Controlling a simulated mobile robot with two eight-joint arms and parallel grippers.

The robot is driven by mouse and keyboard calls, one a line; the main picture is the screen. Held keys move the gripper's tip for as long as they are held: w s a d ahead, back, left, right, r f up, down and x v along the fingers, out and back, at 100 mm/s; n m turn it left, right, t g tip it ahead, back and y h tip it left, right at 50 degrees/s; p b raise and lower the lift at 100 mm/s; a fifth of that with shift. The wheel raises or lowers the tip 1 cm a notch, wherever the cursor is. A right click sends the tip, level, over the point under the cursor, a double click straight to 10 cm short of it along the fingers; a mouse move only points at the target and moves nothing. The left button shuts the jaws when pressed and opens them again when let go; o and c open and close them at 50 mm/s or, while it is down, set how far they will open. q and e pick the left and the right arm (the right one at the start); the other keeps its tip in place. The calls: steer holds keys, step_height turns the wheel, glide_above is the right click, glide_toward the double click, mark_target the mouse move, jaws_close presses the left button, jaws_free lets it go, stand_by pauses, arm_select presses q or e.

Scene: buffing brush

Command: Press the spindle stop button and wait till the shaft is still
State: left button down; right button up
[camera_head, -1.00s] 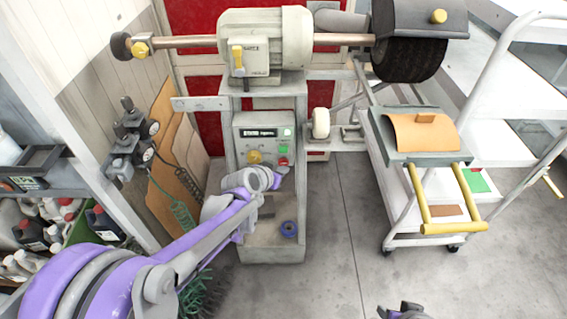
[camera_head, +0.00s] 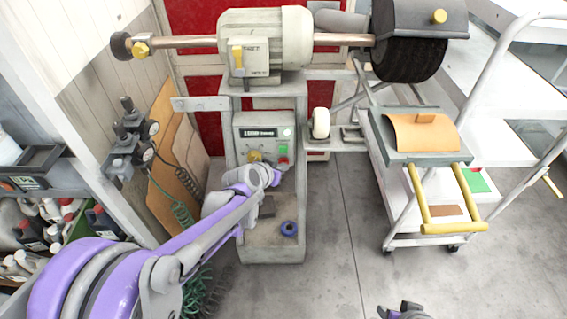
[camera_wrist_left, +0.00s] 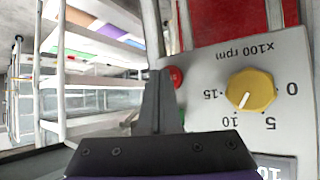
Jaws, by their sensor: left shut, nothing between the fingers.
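The control box (camera_head: 243,125) under the motor (camera_head: 265,35) carries a red stop button (camera_head: 283,161), a green button (camera_head: 283,149) and a yellow speed knob (camera_head: 254,156). My left gripper (camera_head: 279,172) is just below the red button in the head view. In the left wrist view its shut, empty fingers (camera_wrist_left: 160,90) point up beside the red button (camera_wrist_left: 173,77); I cannot tell whether they touch it. The yellow knob (camera_wrist_left: 250,91) is to the right there. The shaft (camera_head: 343,39) runs from the motor to the dark brush (camera_head: 410,60); I cannot tell whether it turns. My right gripper (camera_head: 400,311) shows partly at the bottom edge.
A white trolley (camera_head: 395,235) with yellow handles and an orange curved piece (camera_head: 422,132) stands to the right. Gauges and a coiled green hose (camera_head: 182,214) are left of the pedestal. The floor between pedestal and trolley is clear.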

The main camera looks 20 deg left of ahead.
arm_select(q)
steer(key=shift+w, duration=0.1)
stand_by(0.5)
steer(key=shift+s+d, duration=0.2)
steer(key=shift+s, duration=0.6)
steer(key=shift+s+d, duration=0.2)
steer(key=shift+s, duration=0.6)
steer(key=shift+s+d, duration=0.25)
steer(key=shift+s, duration=0.55)
steer(key=shift+s+d, duration=0.2)
steer(key=shift+s, duration=0.6)
steer(key=s+a+r+n+g+y+p, duration=0.1)
steer(key=s+r+p, duration=0.3)
steer(key=s, duration=0.8)
steer(key=s+a+r+n+g+y+p, duration=0.1)
steer(key=s+a+r+g+p, duration=0.1)
steer(key=s, duration=1.1)
steer(key=shift+r+n+g+y+p, duration=0.4)
steer(key=shift+r+g+p, duration=0.55)
steer(key=shift+p, duration=0.2)
